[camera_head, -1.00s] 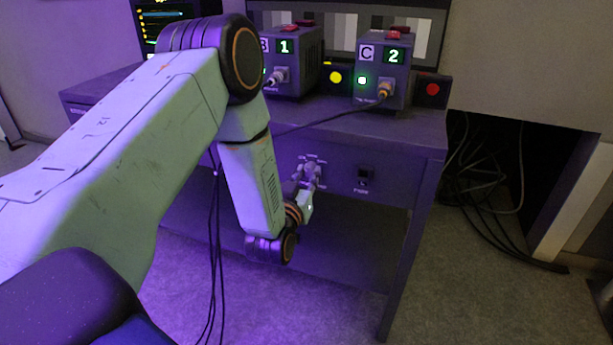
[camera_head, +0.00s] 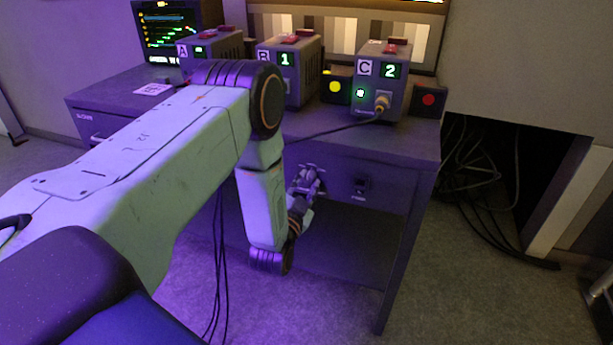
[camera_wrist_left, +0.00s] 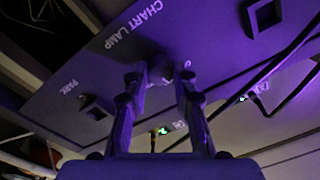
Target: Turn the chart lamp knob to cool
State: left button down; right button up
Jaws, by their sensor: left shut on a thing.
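My left gripper (camera_head: 308,180) is at the front panel of the desk, below the device boxes. In the left wrist view its two fingers (camera_wrist_left: 161,77) stand on either side of a dark round knob (camera_wrist_left: 158,72), beneath the lettering CHART LAMP (camera_wrist_left: 132,24). The gripper is shut on this knob. In the head view the gripper covers the knob, and I cannot read its pointer or its setting marks. The striped chart (camera_head: 345,32) behind the boxes shows a warm, cream tint. My right gripper is not in view.
Boxes A (camera_head: 212,46), B (camera_head: 288,68) and C (camera_head: 380,85) stand on the desk (camera_head: 425,145). Thin black cables (camera_head: 219,270) hang under my left arm. Loose cables lie on the floor at right.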

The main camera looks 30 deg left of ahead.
pick_arm(q)
jog(key=m+p, duration=0.4)
jog(key=m, duration=0.2)
jog(key=shift+s+m, duration=0.1)
jog(key=shift+m, duration=0.2)
jog(key=m+p, duration=0.2)
jog(key=m, duration=0.1)
jog(key=shift+f+m+h+p, duration=0.1)
jog(key=shift+m+h+p, duration=0.4)
jog(key=shift+m, duration=1.2)
jog(key=c, duration=1.1)
grip_release()
jog(key=v, duration=1.2)
jog(key=shift+f, duration=0.2)
